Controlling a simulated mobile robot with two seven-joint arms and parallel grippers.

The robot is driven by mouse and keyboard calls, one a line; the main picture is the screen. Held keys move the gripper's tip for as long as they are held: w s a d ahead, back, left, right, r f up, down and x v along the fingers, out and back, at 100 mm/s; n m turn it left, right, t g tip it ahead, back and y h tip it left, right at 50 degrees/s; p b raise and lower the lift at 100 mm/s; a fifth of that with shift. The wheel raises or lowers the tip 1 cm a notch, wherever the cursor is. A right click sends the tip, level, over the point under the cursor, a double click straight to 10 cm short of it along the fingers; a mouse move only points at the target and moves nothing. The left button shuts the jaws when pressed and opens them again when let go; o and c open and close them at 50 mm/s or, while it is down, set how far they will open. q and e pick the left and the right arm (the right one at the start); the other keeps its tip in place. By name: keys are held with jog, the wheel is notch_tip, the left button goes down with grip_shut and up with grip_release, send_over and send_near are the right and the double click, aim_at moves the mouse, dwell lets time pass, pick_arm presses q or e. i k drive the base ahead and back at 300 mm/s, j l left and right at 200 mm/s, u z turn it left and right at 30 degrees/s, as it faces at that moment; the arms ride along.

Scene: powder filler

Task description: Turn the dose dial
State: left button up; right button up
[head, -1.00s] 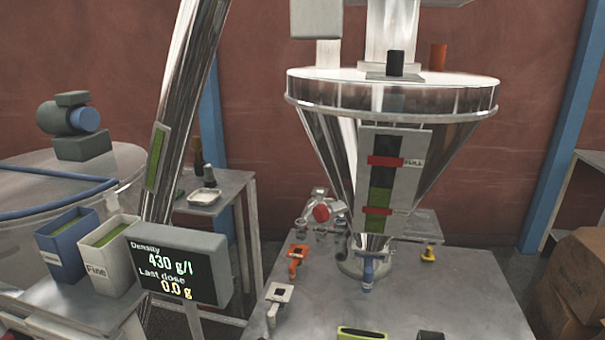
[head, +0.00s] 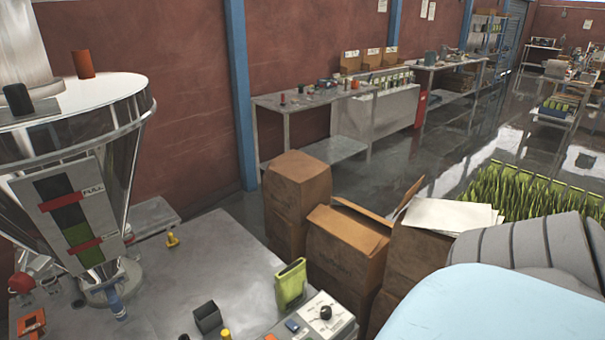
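A black round dial (head: 325,312) sits on a pale control box (head: 337,322) at the bottom edge of the head view, on the front right of the metal table. I take it to be the dose dial; its markings are too small to read. The box is partly cut off by the frame. Neither of my grippers is in view.
The steel hopper (head: 70,215) with its level gauge stands at left. Cardboard boxes (head: 345,240) crowd the table's right side. Bare tabletop lies between hopper and pouch.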

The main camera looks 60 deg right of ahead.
aim_at(326, 311)
jog(key=z, duration=1.65)
jog(key=i+u, duration=0.3)
jog(key=i+l+u, duration=0.1)
jog(key=u, duration=0.15)
